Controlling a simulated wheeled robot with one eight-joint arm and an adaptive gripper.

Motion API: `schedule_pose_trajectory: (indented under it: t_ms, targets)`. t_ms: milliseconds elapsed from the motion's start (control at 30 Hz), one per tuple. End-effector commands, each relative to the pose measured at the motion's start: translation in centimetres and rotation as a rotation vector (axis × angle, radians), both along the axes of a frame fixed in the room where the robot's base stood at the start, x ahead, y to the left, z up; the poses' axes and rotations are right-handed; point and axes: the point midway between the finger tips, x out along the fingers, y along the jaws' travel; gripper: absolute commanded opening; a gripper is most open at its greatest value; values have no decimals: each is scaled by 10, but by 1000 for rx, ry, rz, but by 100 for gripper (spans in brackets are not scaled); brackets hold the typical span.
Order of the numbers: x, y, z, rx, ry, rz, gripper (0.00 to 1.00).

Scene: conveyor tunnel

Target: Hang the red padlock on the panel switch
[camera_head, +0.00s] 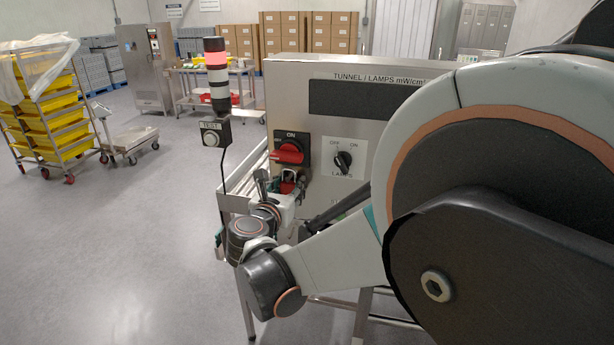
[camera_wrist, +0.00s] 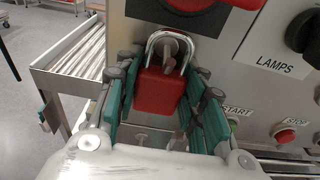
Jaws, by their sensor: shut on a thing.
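The red padlock (camera_wrist: 158,92) is upright between the teal-padded fingers of my gripper (camera_wrist: 161,84), its silver shackle up. My gripper is shut on its body. The red switch handle (camera_wrist: 208,4) is just above, cut by the frame top. In the head view, the padlock (camera_head: 287,187) shows small below the red switch handle (camera_head: 289,153), with my gripper (camera_head: 288,193) around it.
The LAMPS knob (camera_head: 343,161) is to the right of the switch on the steel panel. Start and stop buttons (camera_wrist: 285,136) sit lower right. A roller conveyor (camera_wrist: 80,55) lies left. A signal tower (camera_head: 217,75) with a test box (camera_head: 215,134) stands left of the panel.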

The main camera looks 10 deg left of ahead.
Motion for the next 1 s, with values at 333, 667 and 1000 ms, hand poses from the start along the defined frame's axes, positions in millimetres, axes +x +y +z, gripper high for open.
schedule_pose_trajectory:
  t_ms: [333, 667, 1000]
  targets:
    - [6, -1, 2, -5, -5, -1, 0]
    - [6, -1, 1, -5, -5, -2, 0]
    - [9, -2, 0, -3, 1, -6, 0]
